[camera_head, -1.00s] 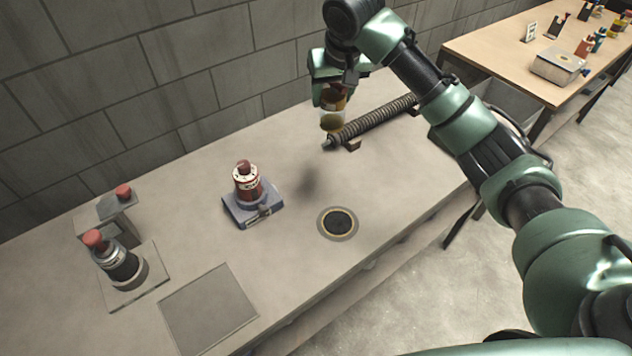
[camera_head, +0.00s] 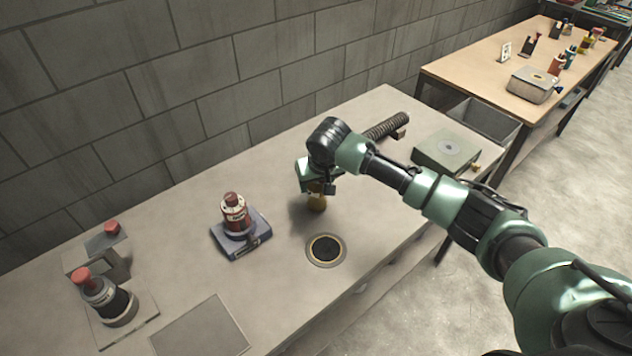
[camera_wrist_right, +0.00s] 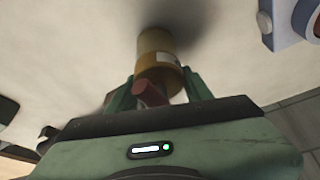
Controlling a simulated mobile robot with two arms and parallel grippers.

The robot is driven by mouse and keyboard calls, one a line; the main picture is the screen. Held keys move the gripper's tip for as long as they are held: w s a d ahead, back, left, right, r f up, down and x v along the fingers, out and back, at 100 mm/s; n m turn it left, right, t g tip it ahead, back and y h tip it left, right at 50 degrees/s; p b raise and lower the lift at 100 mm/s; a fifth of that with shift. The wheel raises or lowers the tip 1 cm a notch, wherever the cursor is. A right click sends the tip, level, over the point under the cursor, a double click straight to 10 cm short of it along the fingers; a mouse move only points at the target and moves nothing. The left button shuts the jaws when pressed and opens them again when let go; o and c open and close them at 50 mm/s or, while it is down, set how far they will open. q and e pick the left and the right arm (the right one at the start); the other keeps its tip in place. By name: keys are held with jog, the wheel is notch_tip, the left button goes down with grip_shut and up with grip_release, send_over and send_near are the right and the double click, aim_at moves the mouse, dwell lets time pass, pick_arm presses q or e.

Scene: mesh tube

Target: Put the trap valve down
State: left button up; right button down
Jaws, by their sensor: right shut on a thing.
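The trap valve, a yellow cylinder (camera_head: 316,203) with a white label and a red part, is in my right gripper (camera_head: 318,187). In the right wrist view the gripper's two green fingers (camera_wrist_right: 158,90) are shut around the valve (camera_wrist_right: 157,48). The valve is upright and very low over the grey bench (camera_head: 190,275), with a dark shadow beside its base. I cannot tell if it touches the bench. My left gripper is not in view.
A red bottle-like part on a blue scale (camera_head: 240,246) stands left of the valve. A round dark ring (camera_head: 326,250) is set in the bench in front. A ribbed tube (camera_head: 385,127) and a green box (camera_head: 446,152) lie behind. Bench around the valve is clear.

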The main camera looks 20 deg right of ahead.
jog(key=shift+f, duration=0.1)
jog(key=c, duration=1)
grip_release()
jog(key=shift+f, duration=0.1)
jog(key=o, duration=0.4)
